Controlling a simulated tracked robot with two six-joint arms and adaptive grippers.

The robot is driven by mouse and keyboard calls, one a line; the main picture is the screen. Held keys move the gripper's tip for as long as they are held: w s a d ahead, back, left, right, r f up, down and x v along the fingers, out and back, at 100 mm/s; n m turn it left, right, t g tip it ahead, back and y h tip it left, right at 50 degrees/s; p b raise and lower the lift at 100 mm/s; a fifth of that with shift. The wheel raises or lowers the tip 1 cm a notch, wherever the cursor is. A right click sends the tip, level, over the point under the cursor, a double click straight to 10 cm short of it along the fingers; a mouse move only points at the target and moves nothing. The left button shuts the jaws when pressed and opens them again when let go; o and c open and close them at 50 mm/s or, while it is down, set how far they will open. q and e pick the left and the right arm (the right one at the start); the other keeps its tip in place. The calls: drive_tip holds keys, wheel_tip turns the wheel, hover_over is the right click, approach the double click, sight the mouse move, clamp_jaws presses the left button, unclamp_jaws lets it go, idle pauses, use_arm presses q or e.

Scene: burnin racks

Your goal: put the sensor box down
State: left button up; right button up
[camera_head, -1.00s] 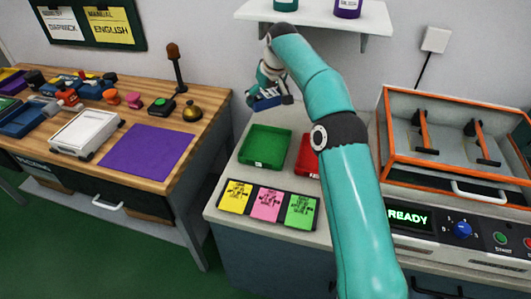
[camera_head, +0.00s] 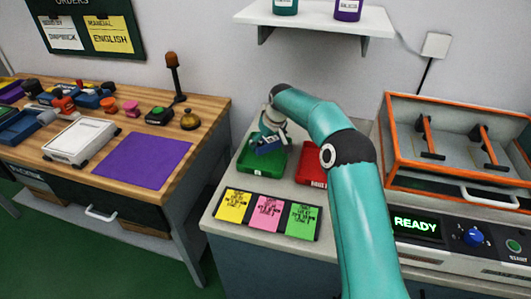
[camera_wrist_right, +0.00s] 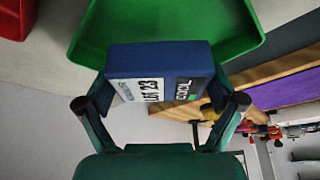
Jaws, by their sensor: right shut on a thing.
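The sensor box (camera_head: 270,146) is small and dark blue. In the right wrist view the blue box (camera_wrist_right: 160,62) has a white label on the side facing the camera, and the fingers of my right gripper (camera_wrist_right: 160,103) are on both sides of it. My right gripper (camera_head: 272,136) is shut on the box over the green tray (camera_head: 250,167). In the wrist view the green tray (camera_wrist_right: 240,45) is behind the box. I cannot tell whether the box touches the tray floor. My left gripper is not in view.
A red tray (camera_head: 311,172) stands right of the green tray, partly behind my arm. Yellow, pink and green cards (camera_head: 267,213) lie in front. An orange-rimmed machine (camera_head: 450,185) reading READY is at the right. A wooden table (camera_head: 205,115) with a purple mat (camera_head: 144,160) is at the left.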

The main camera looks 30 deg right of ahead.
sight(266, 158)
drive_tip(key=shift+f, duration=2.1)
drive_tip(key=o, duration=1.1)
drive_tip(key=shift+f, duration=0.1)
drive_tip(key=shift+c, duration=0.2)
drive_tip(key=shift+r, duration=0.2)
drive_tip(key=v, duration=1.1)
drive_tip(key=shift+s+r+b, duration=0.25)
drive_tip(key=shift+r+b, duration=0.1)
drive_tip(key=shift+b, duration=0.1)
